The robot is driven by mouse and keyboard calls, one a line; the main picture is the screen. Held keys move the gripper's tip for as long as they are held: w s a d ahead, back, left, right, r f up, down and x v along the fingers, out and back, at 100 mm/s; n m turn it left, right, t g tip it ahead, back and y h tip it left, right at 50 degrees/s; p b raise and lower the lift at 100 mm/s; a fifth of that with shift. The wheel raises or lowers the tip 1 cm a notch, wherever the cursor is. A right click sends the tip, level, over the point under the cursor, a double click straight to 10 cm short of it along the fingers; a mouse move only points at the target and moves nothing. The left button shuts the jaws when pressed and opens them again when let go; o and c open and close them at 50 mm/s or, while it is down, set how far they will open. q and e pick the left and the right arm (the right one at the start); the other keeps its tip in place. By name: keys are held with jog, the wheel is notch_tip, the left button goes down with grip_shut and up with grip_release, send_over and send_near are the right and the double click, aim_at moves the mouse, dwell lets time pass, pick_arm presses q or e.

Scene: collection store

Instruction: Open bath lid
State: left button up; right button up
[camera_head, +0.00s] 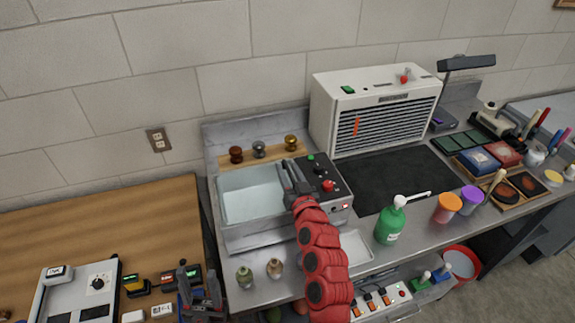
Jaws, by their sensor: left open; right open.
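The bath (252,236) is a grey metal basin set in the steel counter, with a pale bluish rectangular area (250,196) on top. I cannot tell whether that area is a clear lid or the open inside. A dark control panel (327,180) with a green button and red knobs adjoins its right side. My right gripper (292,178), on the red arm, is open over the bath's right edge by the panel and hides part of both. Contact is unclear. My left gripper (200,284) is open at the lower left, apart from the bath.
Several small knobs stand on a wooden strip (265,155) behind the bath. Two small jars (245,276) stand in front. A white vented machine (375,103), a green pump bottle (390,221) and orange and purple tubs are at right. A wooden table (100,216) at left has free room.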

jog(key=shift+w+a, duration=0.15)
jog(key=shift+w, duration=0.4)
grip_shut()
dwell(1.1)
